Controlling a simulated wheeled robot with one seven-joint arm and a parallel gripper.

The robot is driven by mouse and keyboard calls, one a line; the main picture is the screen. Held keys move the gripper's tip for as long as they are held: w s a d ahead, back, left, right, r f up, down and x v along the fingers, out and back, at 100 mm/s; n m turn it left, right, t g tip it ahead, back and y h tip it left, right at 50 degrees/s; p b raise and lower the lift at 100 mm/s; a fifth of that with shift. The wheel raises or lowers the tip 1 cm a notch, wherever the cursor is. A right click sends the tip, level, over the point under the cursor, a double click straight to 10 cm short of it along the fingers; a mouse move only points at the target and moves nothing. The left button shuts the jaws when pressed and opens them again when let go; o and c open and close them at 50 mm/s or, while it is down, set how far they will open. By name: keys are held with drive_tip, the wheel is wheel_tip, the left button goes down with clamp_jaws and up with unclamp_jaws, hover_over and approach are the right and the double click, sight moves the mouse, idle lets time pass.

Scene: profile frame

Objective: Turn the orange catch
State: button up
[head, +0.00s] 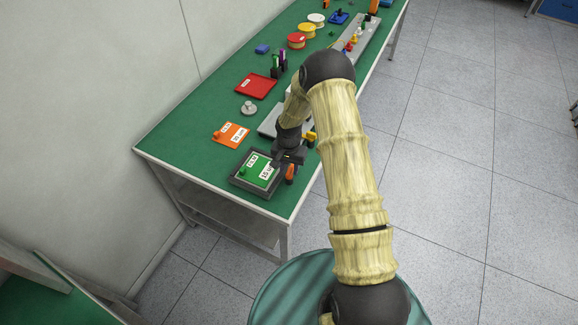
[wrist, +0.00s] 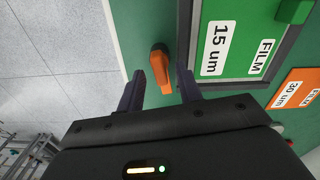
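The orange catch (wrist: 164,72) has a dark pivot at its upper end in the wrist view. It sits on the green table beside the grey frame (wrist: 272,72), which holds a green card labelled FILM 15 um (wrist: 241,30). In the head view the catch (head: 290,173) is at the frame's right side. My gripper (wrist: 161,72) is open. Its two dark fingers lie on either side of the catch in the wrist view, with gaps on both sides. Whether the fingertips are level with the catch is unclear. My gripper also shows in the head view (head: 289,157).
An orange card labelled FILM 30 um (head: 233,134) lies beyond the frame.

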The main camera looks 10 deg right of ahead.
drive_tip(key=shift+f, duration=0.35)
clamp_jaws()
